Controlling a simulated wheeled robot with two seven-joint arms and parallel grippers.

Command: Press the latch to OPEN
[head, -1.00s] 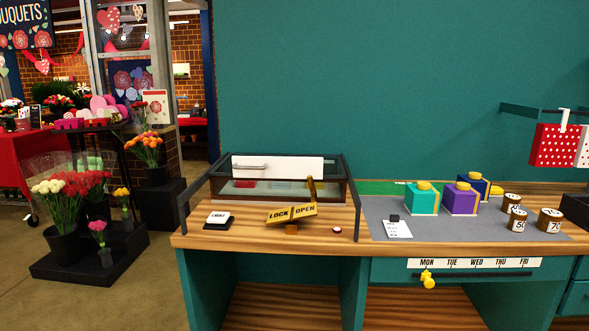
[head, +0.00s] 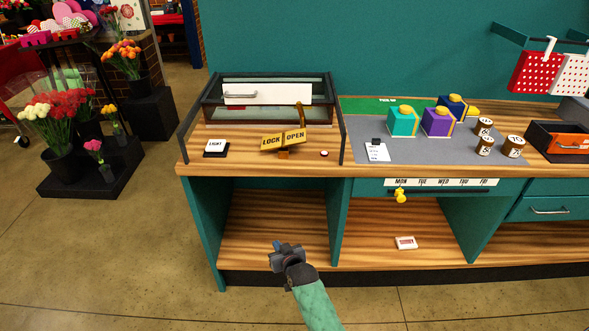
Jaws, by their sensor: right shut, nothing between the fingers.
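A yellow latch rocker (head: 284,140) marked LOCK on its left half and OPEN on its right stands at the front of the wooden counter. It is tilted, with the OPEN side higher than the LOCK side. A glass-sided case (head: 272,98) with a white front panel and a handle stands behind it. My right gripper (head: 281,247) is shut and empty. It is low in front of the bench, well below the latch and apart from it. My left gripper is not in view.
A LIGHT switch (head: 215,148) sits left of the latch and a small red button (head: 324,154) right of it. Dark posts flank the case. Coloured boxes (head: 437,122) and round weights (head: 484,146) stand on the grey mat to the right.

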